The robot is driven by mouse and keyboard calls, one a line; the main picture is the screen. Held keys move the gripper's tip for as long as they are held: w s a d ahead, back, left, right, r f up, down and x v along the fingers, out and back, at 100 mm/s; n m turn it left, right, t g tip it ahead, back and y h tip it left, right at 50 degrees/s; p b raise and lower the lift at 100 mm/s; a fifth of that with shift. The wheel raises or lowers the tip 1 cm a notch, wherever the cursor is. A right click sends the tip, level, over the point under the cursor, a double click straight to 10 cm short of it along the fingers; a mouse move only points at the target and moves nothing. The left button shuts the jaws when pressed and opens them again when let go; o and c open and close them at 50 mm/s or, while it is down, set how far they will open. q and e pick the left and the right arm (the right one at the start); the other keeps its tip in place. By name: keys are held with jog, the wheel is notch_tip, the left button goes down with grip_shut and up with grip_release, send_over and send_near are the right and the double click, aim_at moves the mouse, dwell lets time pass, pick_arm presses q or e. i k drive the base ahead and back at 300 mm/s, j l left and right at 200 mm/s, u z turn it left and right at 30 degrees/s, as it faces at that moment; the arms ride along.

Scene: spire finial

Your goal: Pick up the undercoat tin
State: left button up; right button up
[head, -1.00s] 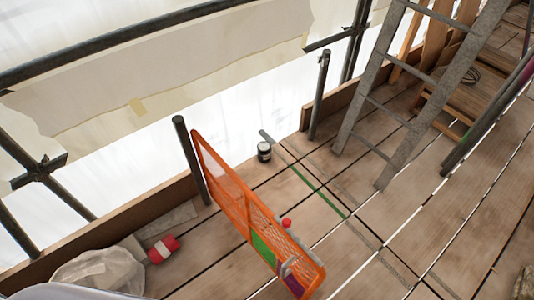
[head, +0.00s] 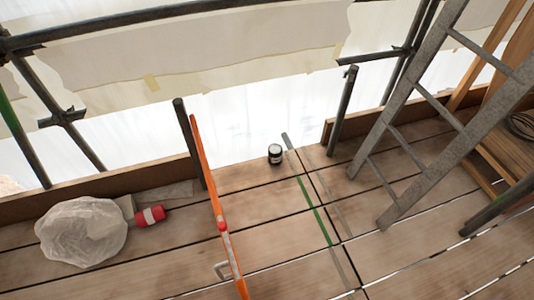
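A small dark tin with a pale lid and a light label, likely the undercoat tin (head: 275,154), stands upright on the plank deck near its outer edge. It is right of an orange barrier and left of a grey ladder. The writing on its label is too small to read. Neither of my grippers shows in the head view.
The orange barrier (head: 217,200) stands nearly edge-on left of the tin. A grey ladder (head: 420,110) leans at the right. A clear plastic bag (head: 82,231) and a red-and-white cylinder (head: 150,216) lie at the left. Planks (head: 285,225) in front of the tin look clear.

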aim_at(275, 155)
jog(key=i+l+u, duration=0.15)
jog(key=l+u, duration=0.2)
jog(key=l, duration=0.25)
jog(key=i+l+u, duration=0.1)
jog(key=l+u, duration=0.25)
jog(key=l, duration=0.25)
jog(key=l+u, duration=0.3)
jog(key=l, duration=0.3)
